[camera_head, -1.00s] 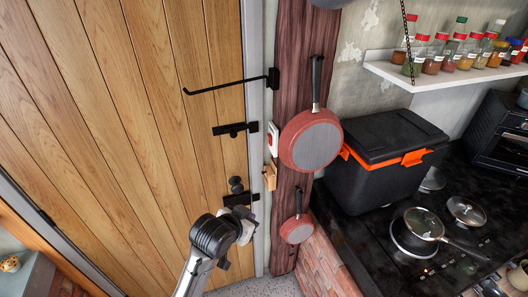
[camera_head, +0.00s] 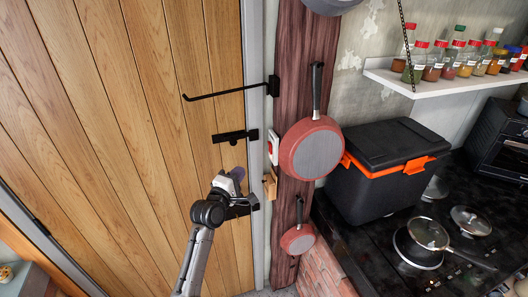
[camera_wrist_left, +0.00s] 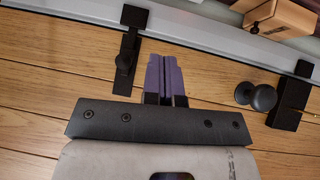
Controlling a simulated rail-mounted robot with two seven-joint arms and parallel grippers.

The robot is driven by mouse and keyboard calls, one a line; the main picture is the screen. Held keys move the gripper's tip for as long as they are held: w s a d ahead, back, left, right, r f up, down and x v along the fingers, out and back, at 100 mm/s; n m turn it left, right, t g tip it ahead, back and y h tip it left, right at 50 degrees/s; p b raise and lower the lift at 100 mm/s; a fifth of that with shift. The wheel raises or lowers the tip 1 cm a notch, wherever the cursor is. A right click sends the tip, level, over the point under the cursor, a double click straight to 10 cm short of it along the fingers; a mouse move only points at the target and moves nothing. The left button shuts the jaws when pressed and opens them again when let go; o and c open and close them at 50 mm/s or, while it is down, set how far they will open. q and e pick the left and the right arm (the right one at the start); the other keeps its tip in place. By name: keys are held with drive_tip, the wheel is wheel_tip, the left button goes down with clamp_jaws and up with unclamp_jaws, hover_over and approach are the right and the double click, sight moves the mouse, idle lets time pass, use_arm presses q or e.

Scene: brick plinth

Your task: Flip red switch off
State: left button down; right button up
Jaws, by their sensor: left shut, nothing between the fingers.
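The red switch (camera_head: 273,146) shows in the head view as a small red rocker on a white plate, on the left side of the dark wooden post. The red pan hangs just right of it. My left gripper (camera_head: 237,174) is in front of the wooden door, left of and below the switch, and apart from it. Its purple fingers (camera_wrist_left: 165,76) are shut and empty in the left wrist view, over the door planks. The switch cannot be made out in the wrist view. My right gripper is not in view.
A red pan (camera_head: 311,150) and a smaller pan (camera_head: 297,240) hang on the post (camera_head: 303,60). A small wooden block (camera_head: 270,186) sits below the switch. A black bar (camera_head: 225,91) and a latch (camera_head: 235,136) project from the door (camera_head: 130,120). A cooler (camera_head: 385,185) stands right.

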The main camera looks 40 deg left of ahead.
use_arm(q)
drive_tip(key=shift+n, duration=0.3)
drive_tip(key=shift+w, duration=0.15)
drive_tip(key=p, duration=0.2)
approach(270, 148)
drive_tip(key=w+a, duration=0.4)
drive_tip(key=a, duration=0.1)
drive_tip(key=w+d, duration=0.1)
drive_tip(key=w+d+r, duration=0.1)
drive_tip(key=w, duration=0.1)
drive_tip(key=shift+d+p, duration=0.2)
drive_tip(key=shift+p, duration=0.15)
